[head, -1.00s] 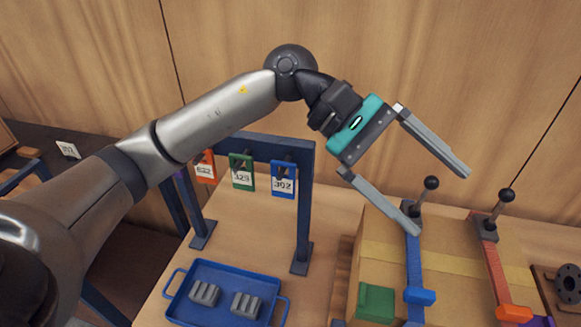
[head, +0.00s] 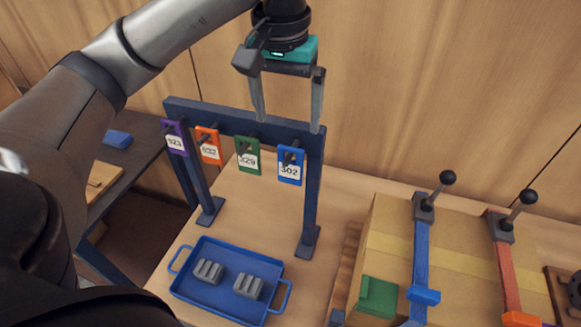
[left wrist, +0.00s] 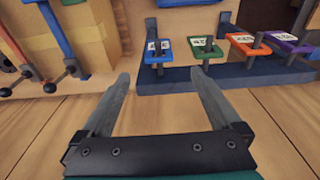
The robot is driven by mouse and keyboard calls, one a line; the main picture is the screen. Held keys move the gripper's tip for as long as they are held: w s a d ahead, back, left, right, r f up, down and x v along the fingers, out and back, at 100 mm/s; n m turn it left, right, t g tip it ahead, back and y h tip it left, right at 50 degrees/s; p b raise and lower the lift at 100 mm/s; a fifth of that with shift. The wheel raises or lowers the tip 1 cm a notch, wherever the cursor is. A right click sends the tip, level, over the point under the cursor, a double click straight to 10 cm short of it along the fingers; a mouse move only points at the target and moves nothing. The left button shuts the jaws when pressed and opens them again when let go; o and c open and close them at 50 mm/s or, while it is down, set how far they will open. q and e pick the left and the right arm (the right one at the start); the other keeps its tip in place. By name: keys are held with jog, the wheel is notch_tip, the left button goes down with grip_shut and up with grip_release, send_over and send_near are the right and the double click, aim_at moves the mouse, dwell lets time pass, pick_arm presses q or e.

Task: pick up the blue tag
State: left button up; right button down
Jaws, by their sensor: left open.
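The blue tag (head: 291,175), with a white label reading 302, hangs on a peg at the right end of the dark blue rack (head: 309,200). It also shows in the left wrist view (left wrist: 158,58), beyond the fingertips. My left gripper (head: 289,123) is open and empty, pointing down. In the head view its fingers appear just above the blue tag, across the rack's top bar; whether they touch the bar I cannot tell. In the left wrist view the gap between the fingers (left wrist: 160,75) faces the blue and green tags. My right gripper is not in view.
Green (head: 248,156), orange (head: 208,146) and purple (head: 174,138) tags hang left of the blue one. A blue tray (head: 230,310) with two grey blocks stands below. A strapped cardboard box (head: 460,262) is at right. A wooden wall rises behind.

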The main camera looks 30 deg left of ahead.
aim_at(290, 150)
pick_arm(q)
jog(key=f, duration=0.5)
jog(key=shift+w+f, duration=0.2)
jog(key=shift+w, duration=0.15)
jog(key=shift+w+f+p, duration=0.15)
jog(key=shift+f+p, duration=0.25)
jog(key=shift+f, duration=0.95)
jog(key=shift+w+f+p, duration=0.1)
jog(key=shift+f+p, duration=0.3)
jog(key=shift+f, duration=0.95)
jog(key=shift+c, duration=0.2)
jog(key=c, duration=1.4)
